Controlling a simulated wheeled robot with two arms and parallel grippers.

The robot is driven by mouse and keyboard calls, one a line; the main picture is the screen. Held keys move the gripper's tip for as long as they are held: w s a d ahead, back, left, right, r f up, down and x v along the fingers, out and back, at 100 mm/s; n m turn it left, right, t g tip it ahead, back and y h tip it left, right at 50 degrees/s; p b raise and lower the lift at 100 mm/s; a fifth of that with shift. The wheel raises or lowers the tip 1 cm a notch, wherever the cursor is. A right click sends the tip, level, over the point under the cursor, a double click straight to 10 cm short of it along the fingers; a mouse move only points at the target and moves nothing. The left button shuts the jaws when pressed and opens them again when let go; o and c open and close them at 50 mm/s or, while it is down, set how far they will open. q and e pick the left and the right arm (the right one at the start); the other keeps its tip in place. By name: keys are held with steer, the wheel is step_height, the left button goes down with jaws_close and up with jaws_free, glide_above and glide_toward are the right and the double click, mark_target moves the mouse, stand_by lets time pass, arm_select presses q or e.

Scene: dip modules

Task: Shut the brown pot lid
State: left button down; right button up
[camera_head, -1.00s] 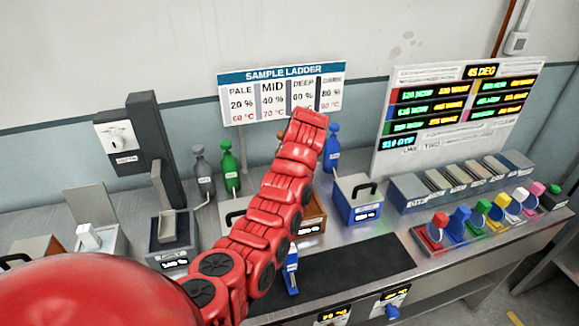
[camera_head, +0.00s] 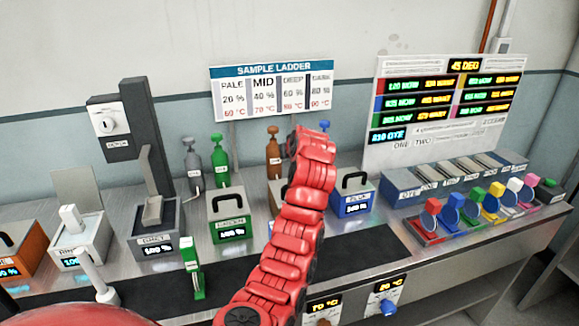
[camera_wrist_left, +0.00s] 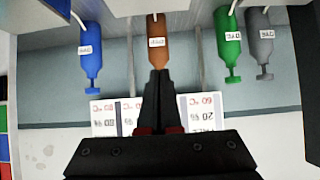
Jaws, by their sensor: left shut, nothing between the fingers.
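The brown pot (camera_head: 275,197) is mostly hidden behind my red left arm in the head view; only a narrow strip shows left of the arm. Its lid is hidden, so I cannot tell whether it is open. My left gripper is largely hidden behind the arm's far end in the head view. In the left wrist view my left gripper (camera_wrist_left: 160,76) is shut and empty, with its dark fingertips overlapping the lower end of the brown bottle (camera_wrist_left: 157,42) in the picture. I cannot tell whether they touch. My right gripper is not in view.
A green pot (camera_head: 228,215) stands left of the arm and a blue pot (camera_head: 353,195) right of it, both with black-handled lids. The brown bottle (camera_head: 273,155), green bottle (camera_head: 220,162) and grey bottle (camera_head: 193,165) stand behind. A dark mat (camera_head: 395,268) lies in front.

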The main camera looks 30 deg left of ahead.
arm_select(q)
steer(key=s+d+f+t+y+b, duration=0.1)
steer(key=f+y+b, duration=0.1)
steer(key=b, duration=0.3)
steer(key=s+d+f+t+y+b, duration=0.1)
steer(key=d+f+t+y+b, duration=0.1)
steer(key=b, duration=0.3)
steer(key=s+d+f+t+y+b, duration=0.1)
steer(key=s+d+f+t+b, duration=0.1)
steer(key=b, duration=0.3)
steer(key=shift+f+y, duration=0.2)
steer(key=shift+y, duration=0.2)
steer(key=shift+s+d+f+t+b, duration=0.1)
steer(key=shift+s+t+b, duration=0.15)
steer(key=shift+b, duration=0.45)
steer(key=shift+w+r+y, duration=0.1)
steer(key=shift+r+y, duration=0.2)
steer(key=shift+r, duration=0.15)
steer(key=shift+w+a+r+p, duration=0.25)
steer(key=shift+a+r, duration=0.1)
steer(key=shift+r, duration=0.2)
steer(key=shift+w+a+r+p, duration=0.1)
steer(key=shift+w+a+r, duration=0.1)
steer(key=shift+a+r, duration=0.25)
steer(key=shift+d+r, duration=0.3)
steer(key=shift+d, duration=0.1)
steer(key=r+v, duration=0.1)
steer(key=v, duration=0.8)
steer(key=shift+s+f, duration=0.2)
steer(key=shift+f, duration=0.15)
